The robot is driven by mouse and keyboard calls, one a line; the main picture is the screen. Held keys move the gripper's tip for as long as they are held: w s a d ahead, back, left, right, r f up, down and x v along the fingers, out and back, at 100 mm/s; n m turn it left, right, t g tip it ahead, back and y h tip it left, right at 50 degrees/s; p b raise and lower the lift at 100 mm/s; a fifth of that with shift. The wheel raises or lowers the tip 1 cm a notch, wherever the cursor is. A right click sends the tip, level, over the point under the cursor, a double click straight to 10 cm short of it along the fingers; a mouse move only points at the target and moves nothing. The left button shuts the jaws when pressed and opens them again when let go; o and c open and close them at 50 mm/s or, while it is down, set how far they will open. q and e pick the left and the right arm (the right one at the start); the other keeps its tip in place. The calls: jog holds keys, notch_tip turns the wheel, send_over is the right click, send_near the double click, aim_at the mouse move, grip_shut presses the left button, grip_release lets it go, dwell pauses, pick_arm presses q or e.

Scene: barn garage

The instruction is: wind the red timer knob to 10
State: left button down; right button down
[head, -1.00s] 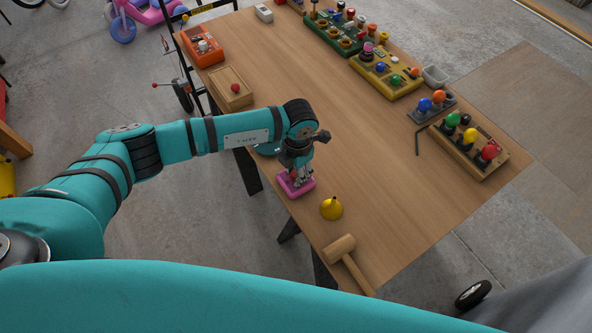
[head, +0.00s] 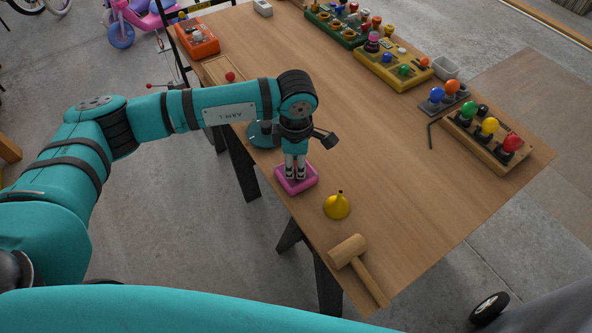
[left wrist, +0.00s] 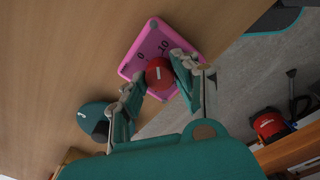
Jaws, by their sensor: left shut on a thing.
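The pink timer (head: 309,180) lies on the table near its left edge. My left gripper (head: 295,177) points down over the timer. In the left wrist view its fingers (left wrist: 158,84) are shut on the knob from both sides. In the head view the fingers hide the knob. My right gripper is not in view.
A teal object (head: 262,135) sits behind the gripper. Boards with coloured knobs (head: 486,139) line the far right edge. The middle of the table is clear.

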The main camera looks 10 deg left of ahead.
aim_at(295, 167)
pick_arm(q)
jog(key=shift+m+b, duration=1.2)
jog(key=shift+b, duration=0.1)
jog(key=c, duration=1)
grip_release()
jog(key=r, duration=1.2)
jog(key=shift+s, duration=0.2)
